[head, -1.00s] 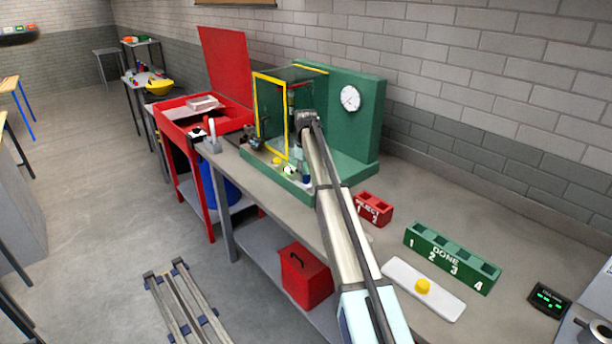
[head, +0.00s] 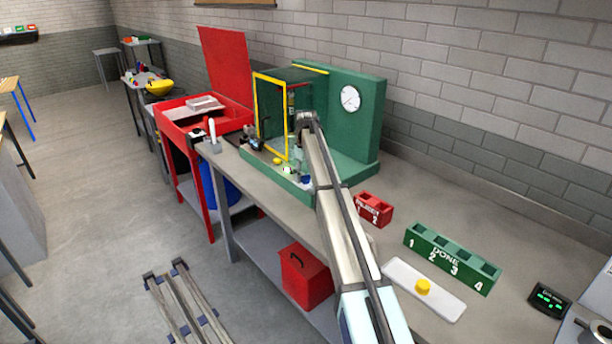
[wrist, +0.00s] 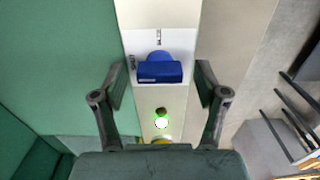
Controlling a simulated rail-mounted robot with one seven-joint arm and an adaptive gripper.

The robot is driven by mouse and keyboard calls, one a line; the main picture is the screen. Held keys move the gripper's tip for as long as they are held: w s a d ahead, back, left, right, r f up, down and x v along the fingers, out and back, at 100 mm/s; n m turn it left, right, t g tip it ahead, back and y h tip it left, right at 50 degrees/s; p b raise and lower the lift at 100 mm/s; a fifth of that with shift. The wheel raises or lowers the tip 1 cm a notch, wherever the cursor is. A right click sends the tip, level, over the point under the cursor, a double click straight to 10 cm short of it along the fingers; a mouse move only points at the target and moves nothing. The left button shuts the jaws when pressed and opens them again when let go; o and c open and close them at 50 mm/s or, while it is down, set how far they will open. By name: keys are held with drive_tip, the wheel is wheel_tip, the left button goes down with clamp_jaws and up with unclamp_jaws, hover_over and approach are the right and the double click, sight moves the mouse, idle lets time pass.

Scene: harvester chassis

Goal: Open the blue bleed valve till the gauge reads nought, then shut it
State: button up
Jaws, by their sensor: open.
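The blue bleed valve (wrist: 159,71) is a blue knob with a flat bar handle, on a white panel strip in the wrist view. The word SHUT stands to its left, and a smaller label, too small to read, above it. My gripper (wrist: 160,80) is open, with one finger on each side of the blue handle and gaps between; whether it touches anything cannot be told. In the head view my gripper (head: 302,160) is over the front edge of the green chassis (head: 368,125). The white round gauge (head: 350,98) is on the chassis back wall; its reading is too small to make out.
A lit green lamp (wrist: 161,122) and a yellow part (wrist: 161,141) sit below the valve on the strip. A yellow-framed guard (head: 272,115) stands left of my arm. A red reject box (head: 374,209) and green done rack (head: 452,258) lie to the right on the bench.

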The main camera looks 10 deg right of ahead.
sight(306, 175)
wheel_tip(306, 175, up, 12)
idle(0.6)
